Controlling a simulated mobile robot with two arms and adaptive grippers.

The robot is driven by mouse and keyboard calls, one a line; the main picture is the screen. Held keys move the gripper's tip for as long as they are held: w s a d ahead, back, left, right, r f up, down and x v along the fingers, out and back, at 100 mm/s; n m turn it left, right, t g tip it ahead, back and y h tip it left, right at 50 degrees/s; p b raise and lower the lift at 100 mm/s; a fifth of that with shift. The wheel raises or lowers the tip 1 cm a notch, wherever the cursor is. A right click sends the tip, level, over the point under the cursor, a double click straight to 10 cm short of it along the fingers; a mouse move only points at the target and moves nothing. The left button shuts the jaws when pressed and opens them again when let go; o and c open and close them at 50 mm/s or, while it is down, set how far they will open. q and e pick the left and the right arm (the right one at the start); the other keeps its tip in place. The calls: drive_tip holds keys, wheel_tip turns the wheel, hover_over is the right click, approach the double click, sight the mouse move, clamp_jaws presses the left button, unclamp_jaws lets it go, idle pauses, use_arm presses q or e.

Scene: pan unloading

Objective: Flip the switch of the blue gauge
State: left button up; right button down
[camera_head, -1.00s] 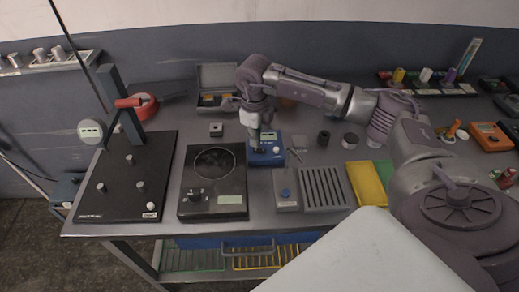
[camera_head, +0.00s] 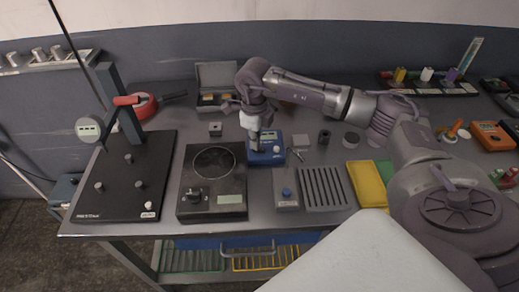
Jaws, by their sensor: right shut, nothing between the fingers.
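The blue gauge (camera_head: 270,158) stands on the bench just right of the black scale with the round ring. It has a small display on its upper face and a small pale knob or switch (camera_head: 276,149) on its front part. My right gripper (camera_head: 254,148) points down over the left side of the gauge, with its fingers shut and empty. The fingertips are at or just above the gauge's left edge; I cannot tell whether they touch it. They hide part of its left side. My left gripper is out of view.
The black scale (camera_head: 200,208) stands left of the gauge. A grey box with a blue button (camera_head: 287,193) and a slotted grey block (camera_head: 323,188) are in front. Small metal and dark cylinders (camera_head: 351,139) stand to the right. An open case (camera_head: 217,82) is behind.

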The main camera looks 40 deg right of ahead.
drive_tip(key=shift+f+b, duration=0.45)
drive_tip(key=shift+f, duration=0.15)
drive_tip(key=shift+s, duration=0.1)
drive_tip(key=shift+r+p, duration=0.6)
drive_tip(key=shift+r, duration=0.2)
drive_tip(key=shift+r+p, duration=1.6)
drive_tip(key=shift+r, duration=1.15)
drive_tip(key=shift+f, duration=0.15)
